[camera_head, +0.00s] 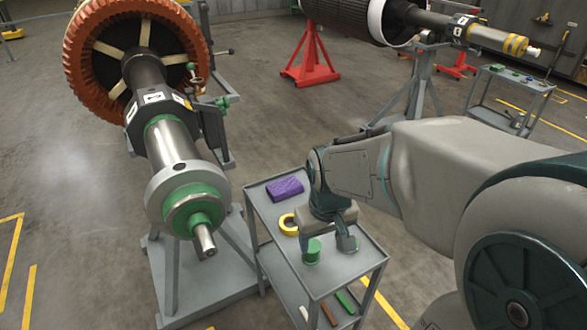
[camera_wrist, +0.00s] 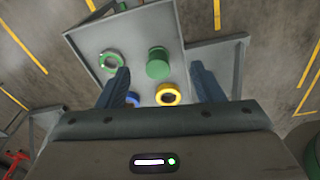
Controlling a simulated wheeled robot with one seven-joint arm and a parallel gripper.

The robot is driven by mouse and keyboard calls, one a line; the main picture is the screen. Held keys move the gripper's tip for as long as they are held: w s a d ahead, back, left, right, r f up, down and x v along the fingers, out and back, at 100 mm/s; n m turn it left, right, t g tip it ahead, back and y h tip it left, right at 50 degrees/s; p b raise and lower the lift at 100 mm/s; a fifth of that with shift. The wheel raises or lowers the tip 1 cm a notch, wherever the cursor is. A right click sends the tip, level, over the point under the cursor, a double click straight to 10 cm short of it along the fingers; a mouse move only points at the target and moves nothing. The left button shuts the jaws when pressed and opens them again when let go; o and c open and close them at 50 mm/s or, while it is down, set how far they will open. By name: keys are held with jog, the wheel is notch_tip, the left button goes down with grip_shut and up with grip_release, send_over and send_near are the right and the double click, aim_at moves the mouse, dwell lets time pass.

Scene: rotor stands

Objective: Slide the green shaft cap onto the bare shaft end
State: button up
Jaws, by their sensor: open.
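The green shaft cap (camera_head: 312,251) is a short green cylinder standing upright on the grey cart. It also shows in the wrist view (camera_wrist: 158,58), ahead of the gap between my fingertips. My gripper (camera_head: 329,242) is over the cart close to the cap, pointing down. In the wrist view my gripper (camera_wrist: 160,72) is open, with one finger on each side and nothing held. I cannot tell its exact height over the cap. The bare shaft end (camera_head: 206,241) is a thin metal stub sticking out of the green-collared rotor shaft, left of the cart.
A green ring (camera_wrist: 112,62) lies left of the cap in the wrist view. The rotor stand (camera_head: 205,278) is close to the cart's left side. A second rotor (camera_head: 395,20) stands behind.

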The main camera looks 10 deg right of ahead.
aim_at(312, 245)
jog(key=w+f+n+p, duration=0.1)
jog(key=w+p, duration=0.1)
jog(key=w+f+g+p, duration=0.1)
jog(key=w+p, duration=0.1)
jog(key=w, duration=0.1)
jog(key=w+f+n+p, duration=0.1)
jog(key=w+p, duration=0.1)
jog(key=w, duration=0.1)
jog(key=shift+d+f+n+p, duration=0.15)
jog(key=shift+f+n+p, duration=0.15)
jog(key=shift+f, duration=0.05)
notch_tip(312, 245, down, 10)
jog(key=b, duration=0.8)
jog(key=shift+f, duration=0.2)
jog(key=c, duration=0.8)
jog(key=shift+o, duration=0.2)
jog(key=shift+r, duration=0.15)
